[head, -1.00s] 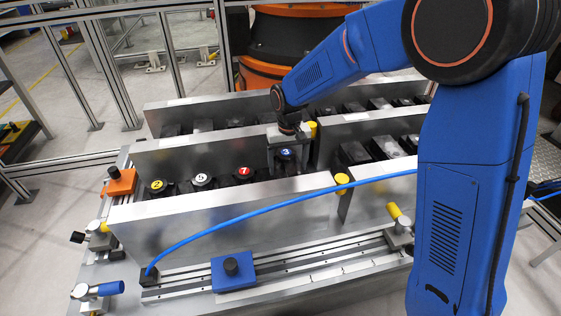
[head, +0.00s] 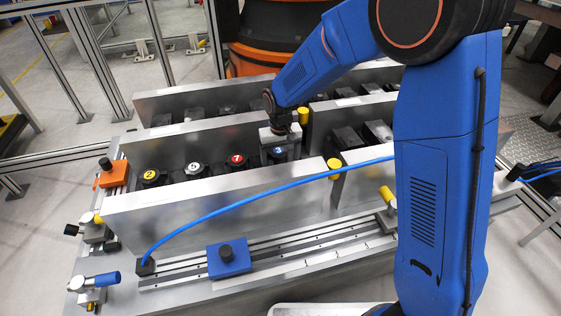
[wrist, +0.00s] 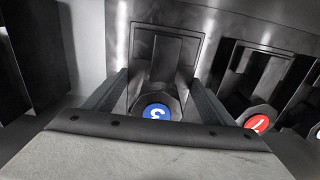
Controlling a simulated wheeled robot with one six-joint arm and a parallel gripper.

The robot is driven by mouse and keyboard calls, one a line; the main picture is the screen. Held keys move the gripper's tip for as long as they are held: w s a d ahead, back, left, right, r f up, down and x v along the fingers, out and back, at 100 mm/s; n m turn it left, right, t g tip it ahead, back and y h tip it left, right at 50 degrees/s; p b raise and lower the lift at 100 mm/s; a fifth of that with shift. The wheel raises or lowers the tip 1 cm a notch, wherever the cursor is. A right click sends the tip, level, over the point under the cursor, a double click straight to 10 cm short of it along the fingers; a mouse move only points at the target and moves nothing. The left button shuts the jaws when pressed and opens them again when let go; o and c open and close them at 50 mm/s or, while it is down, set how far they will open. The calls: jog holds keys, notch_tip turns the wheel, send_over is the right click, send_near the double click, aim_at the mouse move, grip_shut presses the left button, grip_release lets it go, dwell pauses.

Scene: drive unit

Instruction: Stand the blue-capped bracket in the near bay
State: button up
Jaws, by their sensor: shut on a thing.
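The blue-capped bracket (head: 279,150), marked 3, stands upright in the near row, at the right end of a line of capped brackets. My gripper (head: 280,141) is over it from above and shut on it. In the wrist view its blue cap (wrist: 156,112) shows between my two fingers (wrist: 158,100), with the dark bracket body behind it. The near bay (head: 215,165) lies between the front metal wall and the middle wall. The foot of the bracket is hidden behind the front wall, so I cannot tell whether it touches the bay floor.
Red-capped (head: 237,161), white-capped (head: 194,170) and yellow-capped (head: 150,175) brackets stand to the left. A yellow knob (head: 334,168) sits at the wall's right end. A blue cable (head: 260,192) crosses in front. A blue block (head: 228,260) lies on the front rail.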

jog(key=shift+f, duration=0.1)
jog(key=o, duration=2.1)
